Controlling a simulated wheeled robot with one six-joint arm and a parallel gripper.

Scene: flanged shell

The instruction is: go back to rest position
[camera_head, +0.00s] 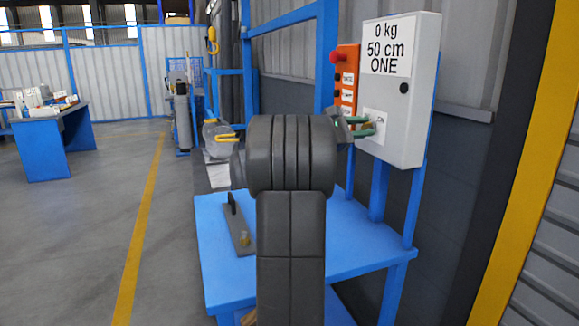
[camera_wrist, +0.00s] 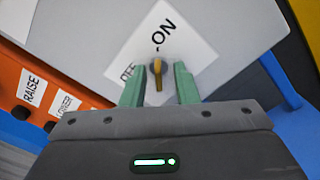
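A light grey control box (camera_head: 400,90) hangs at the right in the head view, marked "0 kg 50 cm ONE". It fills the upper wrist view (camera_wrist: 235,25). A white OFF/ON label (camera_wrist: 190,50) on its face carries a small yellow-brown knob (camera_wrist: 157,78). My gripper (camera_head: 367,127) is at the box's lower front. In the wrist view its green fingers (camera_wrist: 159,88) stand apart on either side of the knob, with gaps showing. I cannot tell which marking the knob points to. My dark arm hides part of the table in the head view.
An orange panel (camera_head: 347,85) with a red button and RAISE and LOWER labels adjoins the box. A blue table (camera_head: 355,255) below holds a grey plate with an upright piece (camera_head: 239,227). Open floor (camera_head: 80,240) lies left, with a blue desk (camera_head: 45,150) beyond.

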